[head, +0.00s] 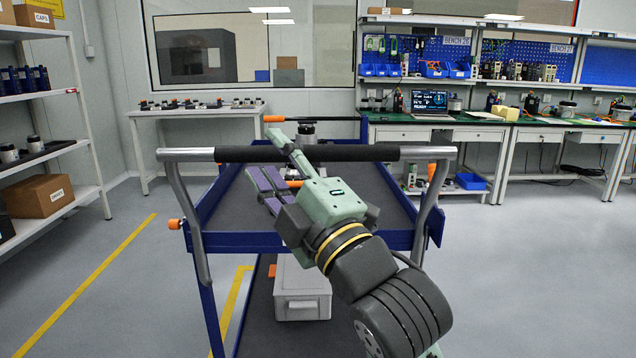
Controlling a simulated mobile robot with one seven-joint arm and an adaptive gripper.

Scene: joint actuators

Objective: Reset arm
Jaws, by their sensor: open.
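My arm comes up from the bottom right and reaches over the blue cart (395,212), with its pale green gripper body above the cart's near edge. My gripper (262,153) points away to the upper left, its green and purple fingers spread apart. I see nothing held between them. A dark and silver joint actuator (307,130) stands at the far end of the cart top, beyond the gripper. A small orange part shows beside the purple finger; what it belongs to is hidden.
The cart's black push handle (235,154) crosses in front. A grey lidded box (302,290) sits on its lower shelf. A white table (200,112) with several small parts stands behind left, workbenches (490,133) behind right, and a shelf rack (75,150) at left. The floor at right is clear.

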